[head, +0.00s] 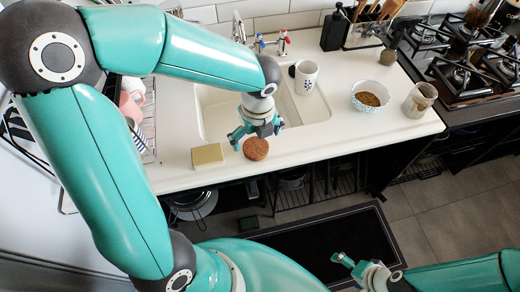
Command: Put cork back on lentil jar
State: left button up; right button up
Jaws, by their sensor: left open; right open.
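A round brown cork (256,149) lies on the white counter near its front edge. My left gripper (256,136) is open just above and behind the cork, its fingers spread, with no hold on it visible. A glass jar (419,101) with brownish contents stands at the right end of the counter, its top looking uncovered; it appears to be the lentil jar. My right gripper (345,261) is open and empty, low in front of the counter over the dark floor mat.
A pale yellow block (207,155) lies left of the cork. A patterned bowl (371,97) with brown contents stands left of the jar. The gas hob (462,75) is at right. The front counter strip between cork and jar is clear.

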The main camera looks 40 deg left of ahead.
aim_at(256, 147)
pick_arm(q)
jog(key=shift+w+a+f+b, duration=0.15)
jog(key=shift+f, duration=1.15)
jog(key=shift+w+a+f+b, duration=0.1)
jog(key=shift+w+f+b, duration=0.05)
jog(key=shift+f, duration=1.15)
jog(key=c, duration=0.9)
jog(key=shift+r, duration=0.15)
notch_tip(256, 147, up, 20)
jog(key=p, duration=0.3)
